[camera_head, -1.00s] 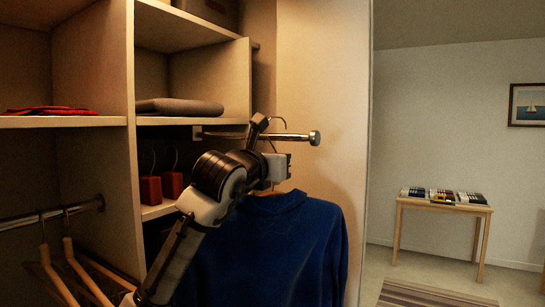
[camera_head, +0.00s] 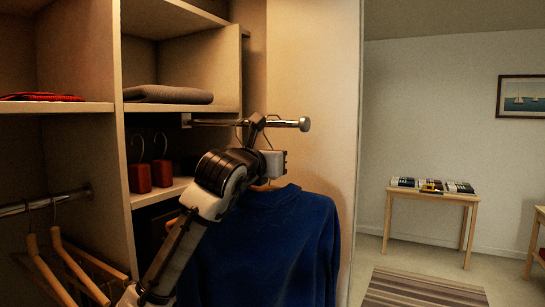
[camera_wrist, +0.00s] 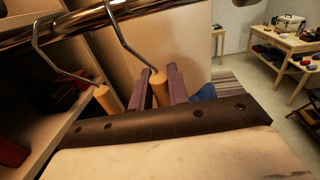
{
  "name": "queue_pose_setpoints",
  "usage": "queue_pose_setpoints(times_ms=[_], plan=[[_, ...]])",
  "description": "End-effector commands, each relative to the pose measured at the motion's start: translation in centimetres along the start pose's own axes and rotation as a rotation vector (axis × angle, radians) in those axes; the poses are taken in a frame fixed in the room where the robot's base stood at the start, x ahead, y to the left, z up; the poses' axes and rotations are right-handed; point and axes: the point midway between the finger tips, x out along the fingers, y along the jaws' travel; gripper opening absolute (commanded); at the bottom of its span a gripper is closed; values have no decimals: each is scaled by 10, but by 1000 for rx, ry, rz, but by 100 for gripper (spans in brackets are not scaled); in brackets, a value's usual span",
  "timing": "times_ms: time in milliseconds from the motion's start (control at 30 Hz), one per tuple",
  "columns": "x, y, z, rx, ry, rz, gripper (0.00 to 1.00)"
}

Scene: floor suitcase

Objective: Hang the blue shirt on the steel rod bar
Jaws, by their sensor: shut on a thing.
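The blue shirt (camera_head: 270,245) hangs on a wooden hanger below my gripper (camera_head: 270,183); a sliver of the shirt (camera_wrist: 203,93) shows in the wrist view. My gripper (camera_wrist: 160,90) is shut on the wooden neck of this hanger, whose metal hook (camera_wrist: 130,45) rises toward the steel rod bar (camera_wrist: 70,32). The rod (camera_head: 215,123) sticks out from the shelf side and ends in a round knob. The hook meets the rod's height, but I cannot tell whether it rests over it. A second hanger (camera_wrist: 104,97) with its own hook is left of my fingers by the rod.
A lower rod (camera_head: 45,204) with wooden hangers is at the left. Red blocks with hooks (camera_head: 139,177) stand on a shelf, and a folded grey cloth (camera_head: 167,94) lies above. Closet panels flank my arm. A small table (camera_head: 430,195) stands far right; the floor between is open.

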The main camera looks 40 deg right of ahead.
Motion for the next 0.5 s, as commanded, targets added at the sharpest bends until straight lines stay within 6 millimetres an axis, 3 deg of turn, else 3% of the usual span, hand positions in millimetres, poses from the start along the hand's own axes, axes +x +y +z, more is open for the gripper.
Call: queue_pose_setpoints(times_ms=[500], plan=[[-1, 0, -4, 0, -3, 0, 0]])
